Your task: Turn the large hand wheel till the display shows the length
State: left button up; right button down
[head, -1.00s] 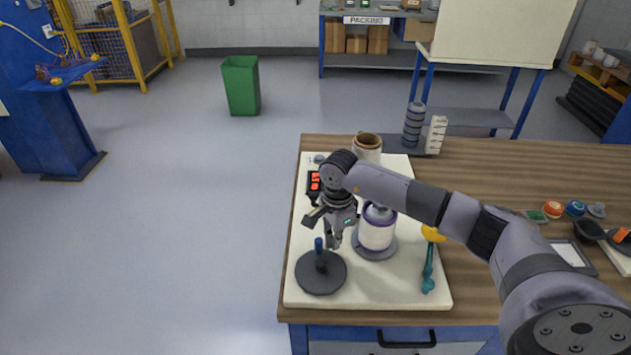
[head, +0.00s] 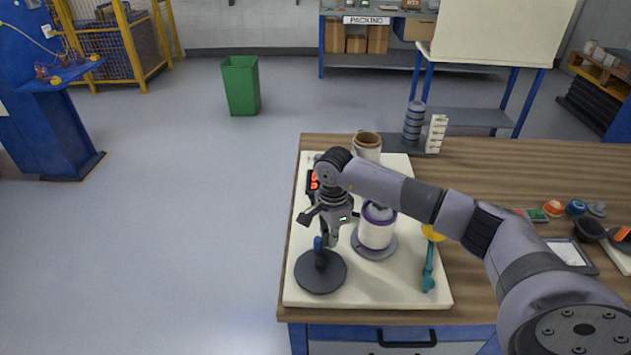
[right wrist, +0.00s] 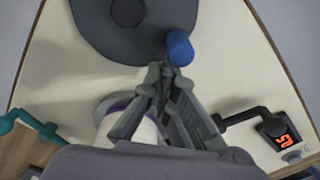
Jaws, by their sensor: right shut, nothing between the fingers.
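The large hand wheel (head: 321,276) is a dark grey disc at the near left of a cream board, with an upright blue handle (head: 318,243) near its rim. In the right wrist view the wheel (right wrist: 110,28) is at the top and the blue handle (right wrist: 180,48) is just beyond my fingertips. My right gripper (head: 328,241) is shut and empty beside the handle; I cannot tell whether they touch. The display (head: 313,183) is partly hidden behind my right arm. In the right wrist view the display (right wrist: 277,138) shows red digits, tilted and hard to read. My left gripper is out of view.
A white roll with purple edges (head: 376,232) stands on a grey base right of my gripper. A teal lever with a yellow end (head: 428,270) lies farther right. A brown-topped pot (head: 367,146) is behind. The board's near left corner is clear.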

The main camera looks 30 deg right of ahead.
jog(key=shift+w+a+f+b, duration=0.1)
jog(key=shift+w+a+b, duration=0.3)
jog(key=shift+a, duration=0.45)
jog(key=shift+w+a, duration=0.15)
jog(key=shift+w, duration=0.05)
jog(key=shift+d, duration=0.7)
notch_tip(320, 180, up, 7)
jog(key=p, duration=0.3)
jog(key=shift+p, duration=0.3)
